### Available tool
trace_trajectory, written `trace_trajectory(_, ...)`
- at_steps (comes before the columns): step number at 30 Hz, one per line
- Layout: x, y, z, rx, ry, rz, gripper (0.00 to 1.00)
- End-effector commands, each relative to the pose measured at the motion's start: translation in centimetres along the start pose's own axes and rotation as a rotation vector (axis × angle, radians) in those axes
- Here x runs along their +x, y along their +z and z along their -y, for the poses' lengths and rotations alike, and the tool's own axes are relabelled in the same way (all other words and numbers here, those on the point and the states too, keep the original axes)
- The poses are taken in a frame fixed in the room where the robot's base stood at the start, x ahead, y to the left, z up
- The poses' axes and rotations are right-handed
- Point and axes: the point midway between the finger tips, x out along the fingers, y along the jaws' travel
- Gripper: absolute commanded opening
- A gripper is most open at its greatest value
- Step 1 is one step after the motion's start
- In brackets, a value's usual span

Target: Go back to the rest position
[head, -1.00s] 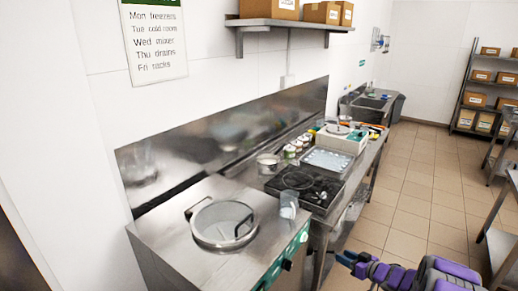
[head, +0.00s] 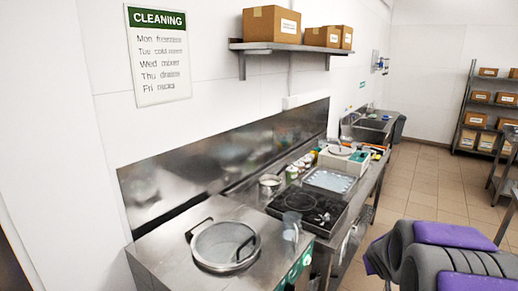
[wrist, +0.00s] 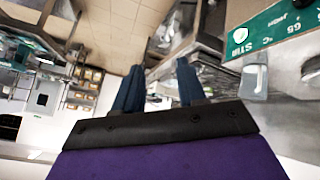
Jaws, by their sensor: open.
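My gripper (wrist: 160,88) shows in the wrist view as two dark blue fingers, spread apart with nothing between them. It is open and empty. In the head view only my purple and grey arm shows at the lower right, folded close to the camera; the gripper itself is out of that view. The wrist view is turned and looks past the fingers toward the floor and the steel counters.
A shelving rack (head: 472,112) stands far right. The tiled floor (head: 425,180) is clear.

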Motion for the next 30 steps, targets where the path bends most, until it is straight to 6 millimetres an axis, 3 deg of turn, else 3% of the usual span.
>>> trace_trajectory(1, -2.0, 0.9, 0.5, 0.006, 0.007, 0.035, 0.40)
trace_trajectory(8, -9.9, 7.7, 3.2, 0.037, -0.009, 0.244, 0.40)
trace_trajectory(21, -25.5, 23.6, 11.4, 0.003, -0.225, 0.652, 0.40)
trace_trajectory(25, -28.8, 27.1, 13.2, -0.023, -0.293, 0.735, 0.40)
trace_trajectory(30, -30.8, 29.1, 14.1, -0.041, -0.337, 0.785, 0.40)
